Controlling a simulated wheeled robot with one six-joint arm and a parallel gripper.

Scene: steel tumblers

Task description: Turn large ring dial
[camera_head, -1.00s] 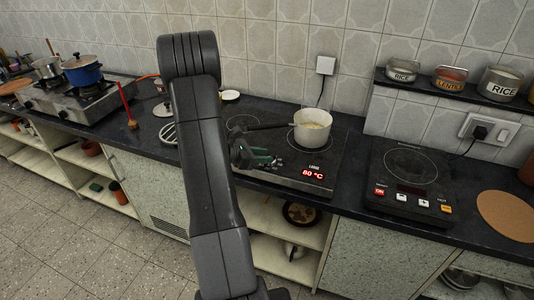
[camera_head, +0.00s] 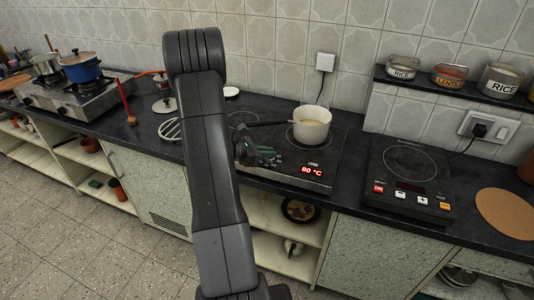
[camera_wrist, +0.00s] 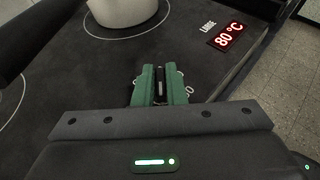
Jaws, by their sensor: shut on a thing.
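My gripper (camera_head: 268,156) reaches the front part of the double hob, left of its display. In the wrist view its green fingers (camera_wrist: 160,86) are shut on the large ring dial. The dial is mostly hidden by the fingers; a pale bit of its markings (camera_wrist: 189,90) shows just right of them. The red display (camera_head: 312,172) marked LARGE reads 80 °C, and it also shows in the wrist view (camera_wrist: 229,35). The black hob (camera_head: 325,158) lies flat on the counter.
A white pot (camera_head: 312,122) stands on the hob's right ring, its dark handle pointing left. A second induction hob (camera_head: 408,180) is to the right, with a round brown board (camera_head: 508,212) beyond it.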

